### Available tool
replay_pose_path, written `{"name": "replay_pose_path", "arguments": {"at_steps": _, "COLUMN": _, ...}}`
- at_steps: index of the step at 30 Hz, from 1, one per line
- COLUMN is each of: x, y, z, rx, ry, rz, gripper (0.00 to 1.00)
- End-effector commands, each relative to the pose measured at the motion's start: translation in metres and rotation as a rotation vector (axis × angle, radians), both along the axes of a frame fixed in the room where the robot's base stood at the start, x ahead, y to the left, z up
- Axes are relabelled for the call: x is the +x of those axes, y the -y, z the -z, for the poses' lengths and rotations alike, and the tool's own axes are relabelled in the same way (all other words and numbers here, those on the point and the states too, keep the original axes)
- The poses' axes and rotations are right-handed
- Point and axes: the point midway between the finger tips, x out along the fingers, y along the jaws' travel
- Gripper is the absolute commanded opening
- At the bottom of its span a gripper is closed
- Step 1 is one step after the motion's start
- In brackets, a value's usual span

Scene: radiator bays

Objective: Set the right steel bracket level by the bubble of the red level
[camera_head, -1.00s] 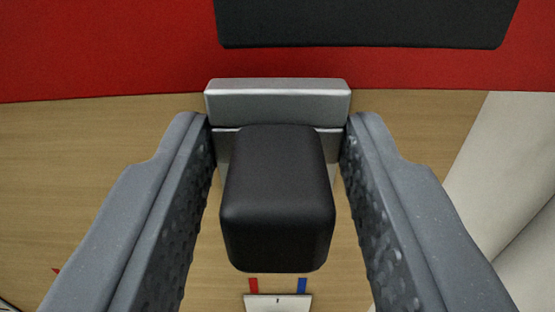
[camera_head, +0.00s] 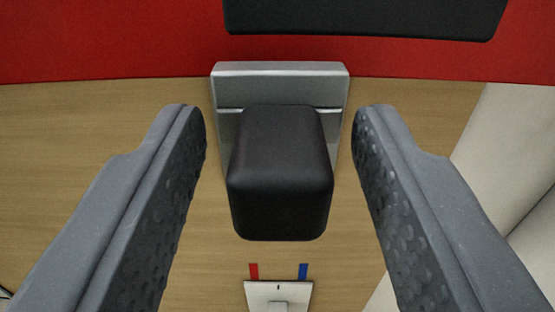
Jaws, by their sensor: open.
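The steel bracket (camera_head: 280,70) is a grey metal piece against the wood-look surface, with a black block-shaped grip (camera_head: 280,180) sticking out toward me. The red level (camera_head: 120,40) lies along the top of the view, just above the bracket's upper edge, with a dark panel on it. Its bubble is not in view. My gripper (camera_head: 280,118) is open, one finger on each side of the black grip, with a clear gap on both sides. The bracket's top edge looks close to level in the picture.
A small white plate (camera_head: 278,292) with a red mark and a blue mark above it shows at the bottom. A pale white shape (camera_head: 515,160) stands at the right. The wood-look surface (camera_head: 90,150) at left is bare.

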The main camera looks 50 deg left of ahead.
Motion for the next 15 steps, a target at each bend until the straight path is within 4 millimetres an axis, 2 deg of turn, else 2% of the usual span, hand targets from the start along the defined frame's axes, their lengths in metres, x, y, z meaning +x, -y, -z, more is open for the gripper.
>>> {"name": "replay_pose_path", "arguments": {"at_steps": 15, "x": -0.058, "y": 0.076, "z": -0.001, "rx": -0.002, "ry": -0.001, "rz": 0.004, "gripper": 0.44}}
